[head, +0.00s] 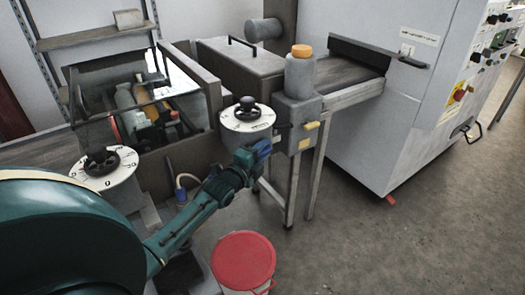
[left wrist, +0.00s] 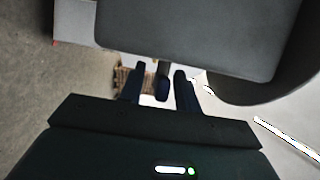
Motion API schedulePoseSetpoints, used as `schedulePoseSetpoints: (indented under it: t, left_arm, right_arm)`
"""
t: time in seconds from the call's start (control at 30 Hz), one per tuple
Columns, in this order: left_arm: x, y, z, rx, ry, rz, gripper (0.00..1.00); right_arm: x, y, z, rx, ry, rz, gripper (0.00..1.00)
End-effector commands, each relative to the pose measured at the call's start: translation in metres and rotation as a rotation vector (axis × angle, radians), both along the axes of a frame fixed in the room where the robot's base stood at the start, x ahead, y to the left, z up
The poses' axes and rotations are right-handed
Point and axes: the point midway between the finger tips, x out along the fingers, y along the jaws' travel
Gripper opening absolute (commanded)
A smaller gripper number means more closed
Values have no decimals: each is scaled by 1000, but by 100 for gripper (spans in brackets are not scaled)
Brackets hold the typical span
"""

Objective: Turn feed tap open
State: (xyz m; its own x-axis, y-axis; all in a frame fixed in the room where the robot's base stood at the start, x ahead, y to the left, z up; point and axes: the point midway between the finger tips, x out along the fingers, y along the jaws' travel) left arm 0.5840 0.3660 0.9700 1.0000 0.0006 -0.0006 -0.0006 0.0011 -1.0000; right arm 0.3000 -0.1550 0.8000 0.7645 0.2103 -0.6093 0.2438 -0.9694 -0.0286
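My left gripper (head: 260,150) reaches in from the lower left to the left side of a grey box (head: 298,110) below a grey bottle with an orange cap (head: 302,51). In the left wrist view its two fingers (left wrist: 161,90) are apart. A short dark lever-like piece (left wrist: 163,80) with a bluish end stands between them, with gaps showing on both sides. I take it to be the feed tap's handle, but its shape and setting are unclear. In the head view the fingers largely hide that spot. My right gripper is not in view.
Dials with black handwheels stand near the gripper (head: 247,117) and at left (head: 104,168). Yellow tabs (head: 306,134) sit on the grey box's front. A red-lidded bucket (head: 243,262) stands below my arm. A large grey cabinet (head: 375,130) stands right. Floor at lower right is clear.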

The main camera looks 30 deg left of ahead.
Motion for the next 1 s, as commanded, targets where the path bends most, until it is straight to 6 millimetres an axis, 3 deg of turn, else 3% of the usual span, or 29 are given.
schedulePoseSetpoints:
  t: [0.2, 0.6, 1.0]
  left_arm:
    - [0, 0, 0, -1, 0, 0, 33]
    - [0, 0, 0, -1, 0, 0, 0]
    - [0, 0, -3, -12, -24, -1, 0]
  right_arm:
    - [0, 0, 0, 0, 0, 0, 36]
    - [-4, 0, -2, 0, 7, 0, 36]
    - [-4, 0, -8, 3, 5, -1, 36]
